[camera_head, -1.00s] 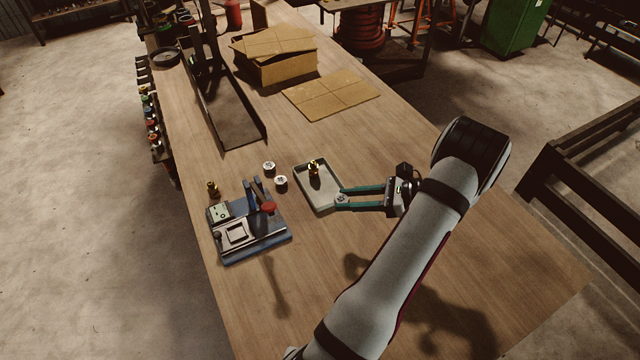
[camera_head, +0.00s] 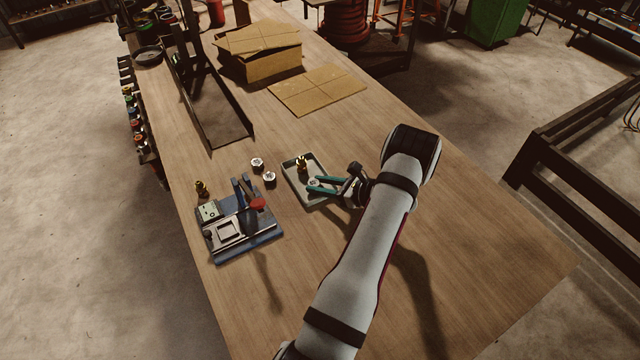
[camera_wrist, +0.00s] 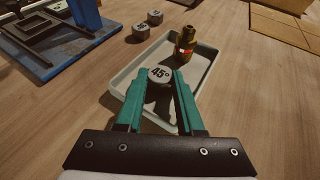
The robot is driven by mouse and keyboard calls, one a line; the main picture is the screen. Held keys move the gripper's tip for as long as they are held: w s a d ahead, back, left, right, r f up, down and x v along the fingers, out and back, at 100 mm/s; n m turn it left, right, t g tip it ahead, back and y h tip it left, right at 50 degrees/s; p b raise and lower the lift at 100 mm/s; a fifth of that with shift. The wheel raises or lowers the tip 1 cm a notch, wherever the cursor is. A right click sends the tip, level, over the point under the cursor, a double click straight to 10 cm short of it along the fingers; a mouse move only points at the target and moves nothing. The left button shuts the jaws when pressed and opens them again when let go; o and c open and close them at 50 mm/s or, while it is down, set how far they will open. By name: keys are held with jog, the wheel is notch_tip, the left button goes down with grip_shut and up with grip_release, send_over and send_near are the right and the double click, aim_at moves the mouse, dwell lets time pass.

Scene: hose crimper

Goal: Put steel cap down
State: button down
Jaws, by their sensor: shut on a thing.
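My gripper (camera_head: 313,184) is shut on a steel cap, which shows in the wrist view as a pale round cap (camera_wrist: 159,74) marked "45°" between the teal fingertips. The cap is over the shallow pale tray (camera_head: 292,181), whose rim also shows in the wrist view (camera_wrist: 116,90). Whether the cap touches the tray floor I cannot tell. A brass fitting (camera_head: 301,165) stands upright in the tray and shows in the wrist view (camera_wrist: 185,42), beyond and right of the held cap, apart from it.
Two more steel caps, one farther (camera_head: 257,163) and one nearer (camera_head: 269,178), stand on the table left of the tray. The blue-based crimper (camera_head: 240,232) and another brass fitting (camera_head: 201,188) are farther left. Cardboard (camera_head: 316,92) lies behind. The table's right side is clear.

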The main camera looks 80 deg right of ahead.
jog(key=c, duration=0.5)
grip_release()
jog(key=shift+f, duration=0.1)
jog(key=shift+c, duration=0.2)
jog(key=v, duration=1.2)
jog(key=shift+s+a, duration=0.1)
